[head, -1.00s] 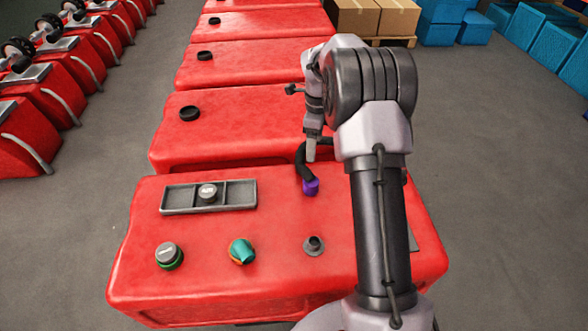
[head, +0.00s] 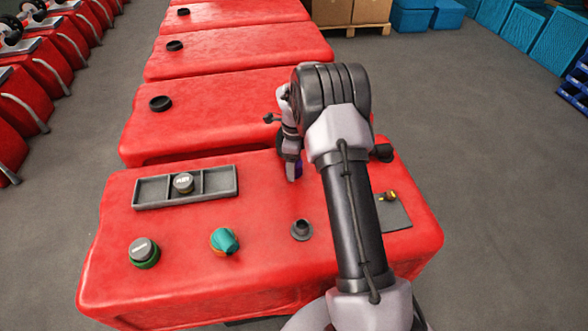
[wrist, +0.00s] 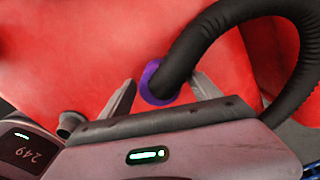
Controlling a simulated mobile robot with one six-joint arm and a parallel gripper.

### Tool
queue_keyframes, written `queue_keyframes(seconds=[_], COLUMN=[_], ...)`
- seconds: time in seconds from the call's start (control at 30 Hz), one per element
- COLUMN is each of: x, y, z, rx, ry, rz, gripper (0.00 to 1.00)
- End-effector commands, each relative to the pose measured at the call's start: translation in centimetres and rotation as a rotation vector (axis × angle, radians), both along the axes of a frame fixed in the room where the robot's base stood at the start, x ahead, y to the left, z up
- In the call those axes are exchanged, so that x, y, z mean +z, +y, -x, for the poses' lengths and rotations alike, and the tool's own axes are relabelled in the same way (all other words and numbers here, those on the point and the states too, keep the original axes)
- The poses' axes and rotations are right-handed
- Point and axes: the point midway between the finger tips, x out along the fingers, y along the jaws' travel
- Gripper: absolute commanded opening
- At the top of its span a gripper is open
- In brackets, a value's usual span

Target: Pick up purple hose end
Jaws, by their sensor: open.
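The purple hose end (wrist: 158,84) is a purple collar on a black corrugated hose (wrist: 205,38). In the wrist view it lies between the two open fingers of my gripper (wrist: 162,94), with a finger on each side. I cannot tell whether either finger touches it. In the head view only a small bit of purple (head: 299,168) shows beside my gripper (head: 290,172), which is low over the far part of the nearest red tank (head: 180,262). My arm hides most of the hose there.
On the nearest tank are a grey tray (head: 218,181) holding a grey cap (head: 183,183), a green-ringed cap (head: 143,252), a teal cap (head: 224,241), and a dark port (head: 301,230). A grey plate with a yellow fitting (head: 391,196) lies right of my arm. More red tanks stand behind.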

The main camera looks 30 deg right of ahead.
Motion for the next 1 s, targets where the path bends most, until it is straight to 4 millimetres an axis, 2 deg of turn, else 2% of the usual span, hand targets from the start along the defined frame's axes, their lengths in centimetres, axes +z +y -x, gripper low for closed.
queue_keyframes(seconds=[0.07, 0.3, 0.4, 0.67, 0.77, 0.93, 1.0], x=[0.1, 0.2, 0.2, 0.5, 1.4, 4.2, 4.2], y=[0.0, 0.0, 0.0, 0.0, 0.0, 0.0, 0.9], z=[0.0, 0.0, 0.0, 0.0, 0.0, 0.0, 0.9], rx=[0.0, 0.0, 0.0, 0.0, 0.0, 0.0, 0.002], ry=[0.0, 0.0, 0.0, 0.0, -0.001, -0.002, 0.002], rz=[0.0, 0.0, 0.0, 0.0, 0.001, 0.001, 0.0], gripper=[0.7, 0.23, 0.06, 0.06, 0.06, 0.06, 0.06])
